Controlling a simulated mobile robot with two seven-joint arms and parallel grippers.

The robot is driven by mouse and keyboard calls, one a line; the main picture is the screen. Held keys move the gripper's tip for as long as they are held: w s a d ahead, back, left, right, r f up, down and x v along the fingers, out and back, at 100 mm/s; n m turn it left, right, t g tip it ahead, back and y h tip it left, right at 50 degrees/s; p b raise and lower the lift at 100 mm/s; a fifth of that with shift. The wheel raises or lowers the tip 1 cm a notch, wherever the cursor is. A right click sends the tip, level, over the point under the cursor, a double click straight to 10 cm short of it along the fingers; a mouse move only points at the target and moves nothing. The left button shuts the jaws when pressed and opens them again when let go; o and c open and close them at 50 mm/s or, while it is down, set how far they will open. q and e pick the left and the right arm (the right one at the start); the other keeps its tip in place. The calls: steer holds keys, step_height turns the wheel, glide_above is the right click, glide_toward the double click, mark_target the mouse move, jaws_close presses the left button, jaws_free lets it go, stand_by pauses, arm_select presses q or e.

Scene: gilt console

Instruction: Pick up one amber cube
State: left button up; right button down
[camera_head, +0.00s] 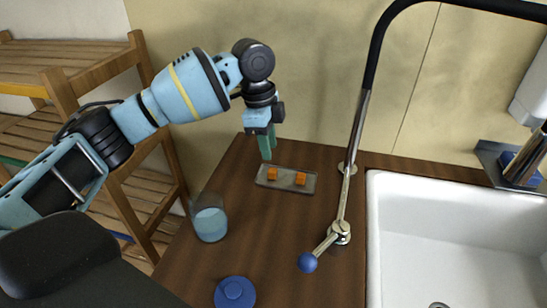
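Two small amber cubes sit apart on a small grey tray (286,186), one left (272,174) and one right (300,178). The tray lies on the brown wooden counter near the wall. My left gripper (266,156) points down with its green fingers just behind and above the left cube. Both cubes show uncovered, and nothing shows held in the fingers. The fingers overlap from this angle, so I cannot tell their gap. My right gripper is not in view.
A tall black-and-steel faucet (350,150) with a blue-knobbed lever (308,262) stands right of the tray, beside a white sink (400,195). A glass (209,222) and a blue round lid-like object (235,293) are nearer. A wooden shelf (70,85) stands left.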

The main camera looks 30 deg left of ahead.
mark_target(272, 170)
arm_select(q)
steer(key=shift+w+a+r, duration=0.1)
steer(key=shift+w+a, duration=0.1)
steer(key=shift+w, duration=0.15)
steer(key=shift+s+d, duration=0.1)
steer(key=shift+s, duration=0.05)
steer(key=shift+f, duration=0.3)
steer(key=shift+d+f, duration=0.15)
steer(key=shift+f, duration=0.7)
steer(key=shift+w+f, duration=0.2)
steer(key=shift+f, duration=2)
steer(key=shift+d+f, duration=0.15)
steer(key=shift+f, duration=0.3)
jaws_close()
step_height(272, 170, up, 10)
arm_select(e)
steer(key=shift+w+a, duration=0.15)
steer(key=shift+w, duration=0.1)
